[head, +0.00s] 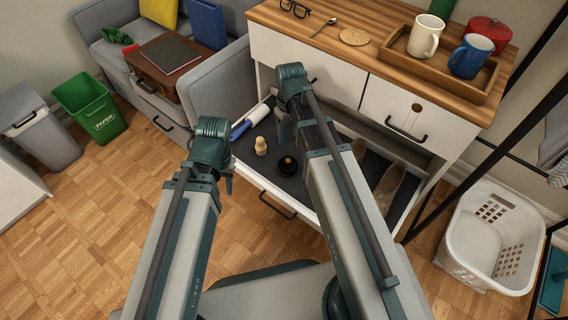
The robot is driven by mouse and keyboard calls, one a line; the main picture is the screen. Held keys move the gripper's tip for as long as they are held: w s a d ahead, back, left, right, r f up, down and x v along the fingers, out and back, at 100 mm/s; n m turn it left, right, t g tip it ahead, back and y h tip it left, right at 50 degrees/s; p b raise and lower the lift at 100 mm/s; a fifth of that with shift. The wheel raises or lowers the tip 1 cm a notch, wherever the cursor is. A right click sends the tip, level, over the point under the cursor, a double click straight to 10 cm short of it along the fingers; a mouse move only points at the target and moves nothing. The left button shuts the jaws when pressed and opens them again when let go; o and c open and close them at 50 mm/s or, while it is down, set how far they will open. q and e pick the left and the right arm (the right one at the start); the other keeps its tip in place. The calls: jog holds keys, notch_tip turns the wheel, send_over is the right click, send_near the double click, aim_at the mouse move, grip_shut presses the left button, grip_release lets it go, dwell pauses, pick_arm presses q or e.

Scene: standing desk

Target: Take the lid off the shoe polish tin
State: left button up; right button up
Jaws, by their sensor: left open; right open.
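The shoe polish tin (288,166) is a small, dark, round object in the open drawer (272,190). It sits between my two arms. Whether its lid is on is too small to tell. My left gripper (229,183) is open at the drawer's left front edge, to the left of the tin. My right gripper (281,131) is open over the drawer, beyond the tin in the picture. Neither gripper touches the tin.
A wooden-knobbed item (261,146) and a white-and-blue roller (252,120) lie left of the tin. Brown shoes (388,187) fill the drawer's right side. The cabinet top (335,42) overhangs behind. A white basket (490,235) stands at right.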

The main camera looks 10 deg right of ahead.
jog(key=b, duration=0.9)
send_over(288, 160)
jog(key=shift+s+f, duration=0.1)
jog(key=shift+f, duration=4.2)
notch_tip(288, 160, down, 5)
jog(key=b, duration=0.5)
jog(key=shift+f, duration=0.15)
grip_shut()
